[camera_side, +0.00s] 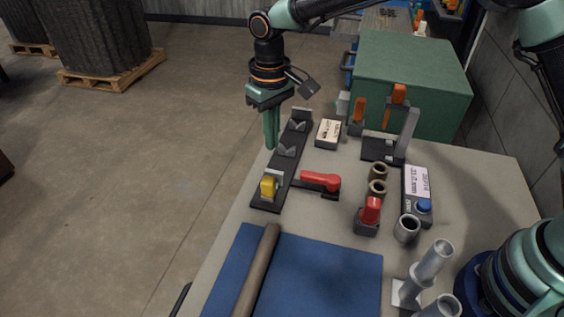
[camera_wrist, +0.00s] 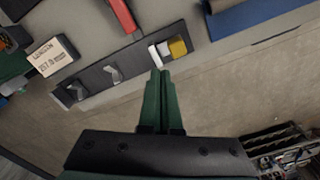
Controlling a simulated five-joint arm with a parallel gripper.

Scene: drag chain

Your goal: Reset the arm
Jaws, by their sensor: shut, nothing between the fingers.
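My gripper (camera_side: 271,128) has green fingers that are shut with nothing between them. In the side view it points down near the left edge of the table (camera_side: 235,222), beside the far half of a black rail fixture (camera_side: 283,165). In the wrist view the shut fingers (camera_wrist: 160,80) reach toward the same fixture (camera_wrist: 130,67), close to its yellow block end. The yellow block (camera_side: 269,186) sits at the fixture's near end; it also shows in the wrist view (camera_wrist: 177,47). Several grey V-shaped supports on the fixture are empty.
A red-handled clamp (camera_side: 320,180) lies right of the fixture. Open floor lies left of the table.

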